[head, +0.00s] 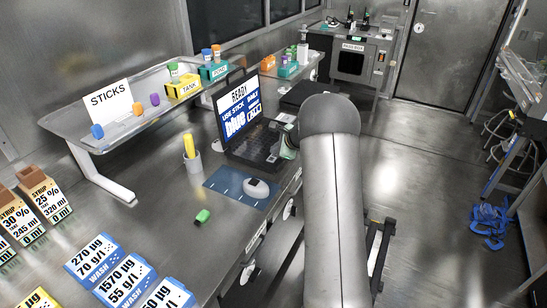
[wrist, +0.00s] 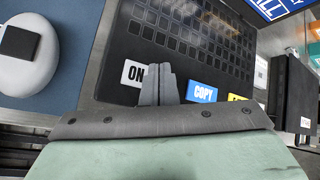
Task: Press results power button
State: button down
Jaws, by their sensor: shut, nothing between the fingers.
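A black laptop (head: 255,147) stands open on the metal bench in the head view, its lit screen (head: 238,108) reading "READY" and "USE STICK". In the wrist view its keyboard deck (wrist: 185,32) fills the top middle. A white key marked "ON" (wrist: 133,73) is on the deck's near edge, with a blue "COPY" key (wrist: 202,92) to its right. My gripper (wrist: 159,72) is shut and empty, its fingertips just right of the "ON" key and partly covering its right edge. I cannot tell whether they touch the deck. In the head view my arm mostly hides the gripper.
A rack (head: 67,122) with bottles stands behind. The floor at right is mostly clear.

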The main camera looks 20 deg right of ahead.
jog(key=shift+f+b, duration=0.45)
jog(key=shift+f+b, duration=0.4)
dwell(0.6)
jog(key=shift+r, duration=0.15)
jog(key=shift+r+p, duration=0.55)
jog(key=shift+r, duration=0.15)
notch_tip(320, 180, up, 5)
jog(key=p, duration=0.3)
dwell(0.3)
dwell(0.6)
